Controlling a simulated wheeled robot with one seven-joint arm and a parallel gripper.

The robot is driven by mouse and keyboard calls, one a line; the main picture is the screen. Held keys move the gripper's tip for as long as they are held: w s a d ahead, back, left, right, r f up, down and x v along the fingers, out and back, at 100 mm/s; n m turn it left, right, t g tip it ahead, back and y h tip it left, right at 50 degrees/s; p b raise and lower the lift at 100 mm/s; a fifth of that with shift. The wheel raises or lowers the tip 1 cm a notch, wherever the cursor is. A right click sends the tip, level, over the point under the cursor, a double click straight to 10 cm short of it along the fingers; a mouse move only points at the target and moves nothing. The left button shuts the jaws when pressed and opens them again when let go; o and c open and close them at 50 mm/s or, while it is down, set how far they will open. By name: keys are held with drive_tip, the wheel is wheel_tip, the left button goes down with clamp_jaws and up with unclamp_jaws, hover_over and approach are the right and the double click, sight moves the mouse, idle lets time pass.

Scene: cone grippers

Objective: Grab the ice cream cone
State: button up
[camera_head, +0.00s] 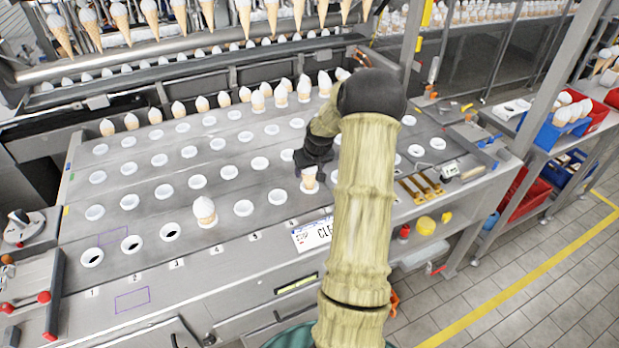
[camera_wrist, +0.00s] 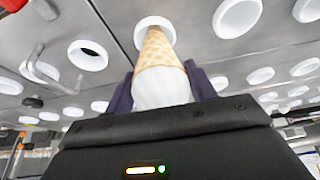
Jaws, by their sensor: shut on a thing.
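An ice cream cone (camera_head: 309,180) with a pale waffle body and white top is at my gripper (camera_head: 313,163), above the steel plate. In the wrist view, the cone (camera_wrist: 159,50) sits between the two dark fingers of my gripper (camera_wrist: 161,86), which are shut on it near the white ice cream (camera_wrist: 160,90). The cone's narrow end meets a white ring holder (camera_wrist: 152,23); I cannot tell how deep it sits in the hole. My arm hides part of the plate to the right of the gripper.
The steel plate (camera_head: 140,185) has rows of mostly empty white ring holders. Another cone (camera_head: 204,210) stands in the front row. Several cones stand along the back row, and more hang above. A white sign (camera_head: 312,235) and yellow tools (camera_head: 421,186) lie near the front right.

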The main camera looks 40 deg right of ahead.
wheel_tip(320, 180, up, 6)
drive_tip(key=shift+r+b, duration=0.2)
drive_tip(key=shift+b, duration=0.2)
idle(0.4)
